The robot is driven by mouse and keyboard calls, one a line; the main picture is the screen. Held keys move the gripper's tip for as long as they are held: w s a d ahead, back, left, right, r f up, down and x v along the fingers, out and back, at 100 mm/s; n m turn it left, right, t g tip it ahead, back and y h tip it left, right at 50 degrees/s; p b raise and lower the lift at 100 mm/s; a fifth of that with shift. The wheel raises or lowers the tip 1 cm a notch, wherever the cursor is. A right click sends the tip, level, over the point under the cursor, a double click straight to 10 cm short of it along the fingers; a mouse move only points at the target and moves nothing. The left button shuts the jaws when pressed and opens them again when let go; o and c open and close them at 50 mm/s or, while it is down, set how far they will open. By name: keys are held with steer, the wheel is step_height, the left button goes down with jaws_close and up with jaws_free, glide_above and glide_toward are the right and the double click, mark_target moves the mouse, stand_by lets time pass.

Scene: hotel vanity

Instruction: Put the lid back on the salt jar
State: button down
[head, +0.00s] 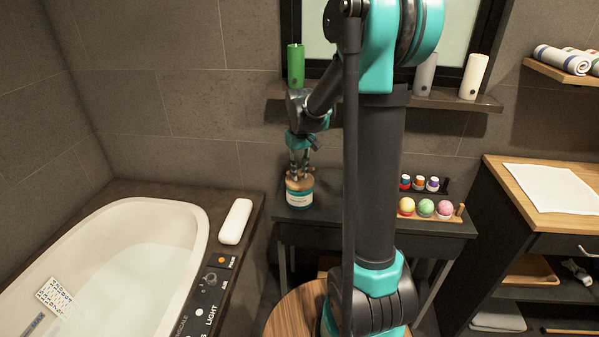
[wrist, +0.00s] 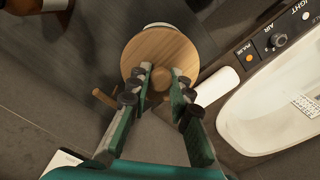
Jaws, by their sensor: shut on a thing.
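The salt jar (head: 300,198), teal with a pale label, stands upright at the left end of the dark side table. The round wooden lid (wrist: 160,50) fills the middle of the wrist view. It also shows at the jar's top in the head view (head: 299,184). My gripper (wrist: 160,72) is above the lid, shut on its knob; it points down in the head view (head: 299,172). The lid covers most of the jar in the wrist view, with a pale edge showing beyond it. I cannot tell whether the lid is fully seated.
A wooden peg-like piece (wrist: 104,97) shows left of the lid. A rack of colored balls (head: 425,208) and small jars (head: 419,183) stand to the right. The bathtub (head: 130,225) and white cushion (head: 235,221) are left. A shelf (head: 440,100) with candles is above.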

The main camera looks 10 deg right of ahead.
stand_by(0.4)
steer(key=c, duration=0.8)
jaws_free()
steer(key=shift+c, duration=0.2)
steer(key=shift+r, duration=3.45)
jaws_close()
steer(key=shift+f, duration=0.15)
